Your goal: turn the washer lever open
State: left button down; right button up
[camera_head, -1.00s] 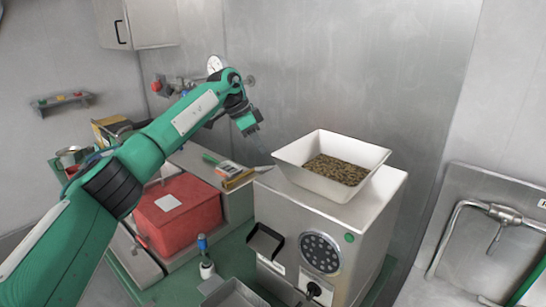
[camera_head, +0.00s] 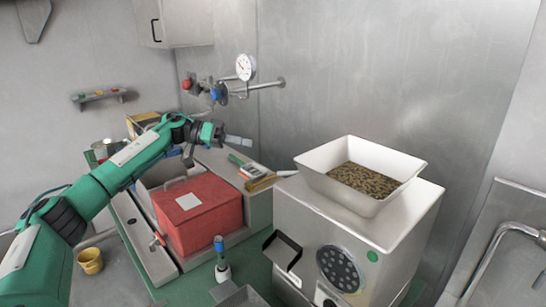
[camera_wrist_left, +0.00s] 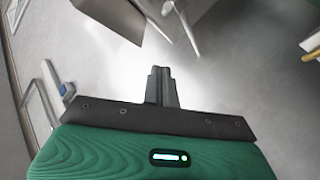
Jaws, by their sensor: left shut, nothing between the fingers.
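My left gripper (camera_head: 238,141) is above the counter behind the red box, pointing right; its fingers are together and empty. The wrist view shows the closed fingers (camera_wrist_left: 162,86) against a blurred grey surface. A small red lever-like part (camera_head: 157,240) sits at the red box's front left, well below the gripper. A blue-topped upright handle (camera_head: 220,247) stands in front of the box. A blue valve part (camera_head: 217,93) is on the wall pipe above the gripper. I cannot tell which is the washer lever. No lever is touched. My right gripper is out of view.
The red box (camera_head: 215,215) sits on the counter at centre left. The steel grinder (camera_head: 310,235) carries a white tray of beans (camera_head: 330,178) on the right. A gauge (camera_head: 245,67) is on the wall behind. A yellow bucket (camera_head: 90,261) stands at lower left.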

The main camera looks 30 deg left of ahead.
pick_arm(q)
jog(key=p, duration=0.3)
send_over(288, 173)
jog(key=w+a, duration=0.2)
jog(key=a, duration=0.3)
notch_tip(288, 173, down, 2)
jog(key=s+f, duration=0.1)
jog(key=s+d+f, duration=0.1)
jog(key=f, duration=0.1)
jog(key=shift+d+f, duration=0.15)
